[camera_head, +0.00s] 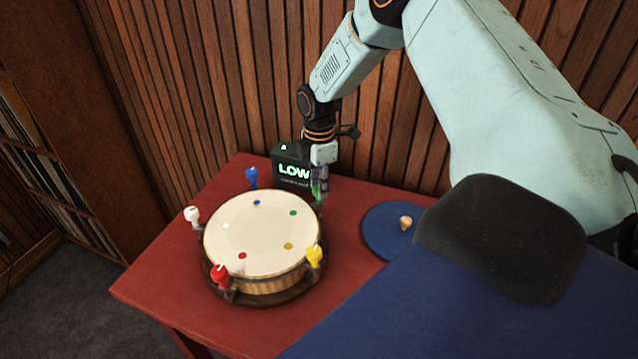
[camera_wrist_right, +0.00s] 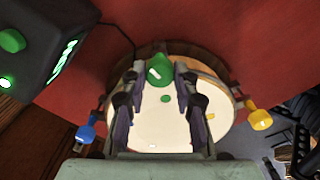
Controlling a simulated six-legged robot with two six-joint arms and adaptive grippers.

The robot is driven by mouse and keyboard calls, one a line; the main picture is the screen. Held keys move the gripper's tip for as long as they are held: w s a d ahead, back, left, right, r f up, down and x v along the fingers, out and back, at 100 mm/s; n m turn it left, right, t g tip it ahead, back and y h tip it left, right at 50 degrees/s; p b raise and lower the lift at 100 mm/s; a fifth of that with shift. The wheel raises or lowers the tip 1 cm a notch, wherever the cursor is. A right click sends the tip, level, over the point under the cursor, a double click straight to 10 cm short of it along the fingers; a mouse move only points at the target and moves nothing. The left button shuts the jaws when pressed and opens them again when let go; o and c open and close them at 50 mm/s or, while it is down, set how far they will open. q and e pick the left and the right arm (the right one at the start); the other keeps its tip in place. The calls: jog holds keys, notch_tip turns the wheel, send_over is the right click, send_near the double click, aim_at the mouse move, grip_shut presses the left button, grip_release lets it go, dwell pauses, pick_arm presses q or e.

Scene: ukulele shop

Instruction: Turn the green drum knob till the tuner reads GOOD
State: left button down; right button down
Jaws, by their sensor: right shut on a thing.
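The drum (camera_head: 262,235) has a cream head with coloured dots and stands on the red table. The green knob (camera_head: 319,201) is at the drum's back right edge, mostly hidden by my right gripper (camera_head: 319,185). In the right wrist view the green knob (camera_wrist_right: 159,69) sits between the two fingertips, and my right gripper (camera_wrist_right: 160,75) is shut on it. The black tuner (camera_head: 290,166) stands behind the drum and reads LOW in green letters. In the right wrist view the tuner (camera_wrist_right: 45,40) shows at the upper left, its reading steeply angled. My left gripper is not in view.
Blue (camera_head: 252,177), white (camera_head: 192,214), red (camera_head: 220,274) and yellow (camera_head: 314,256) knobs stand around the drum. A round blue pad (camera_head: 385,235) with a small wooden-topped piece (camera_head: 405,222) lies to the right. The red table (camera_head: 150,285) is clear at front left.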

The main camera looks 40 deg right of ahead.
jog(key=m+p, duration=0.2)
jog(key=shift+r+m, duration=0.15)
jog(key=shift+m, duration=0.15)
jog(key=shift+m+p, duration=0.8)
jog(key=shift+m, duration=0.7)
jog(key=c, duration=1)
grip_release()
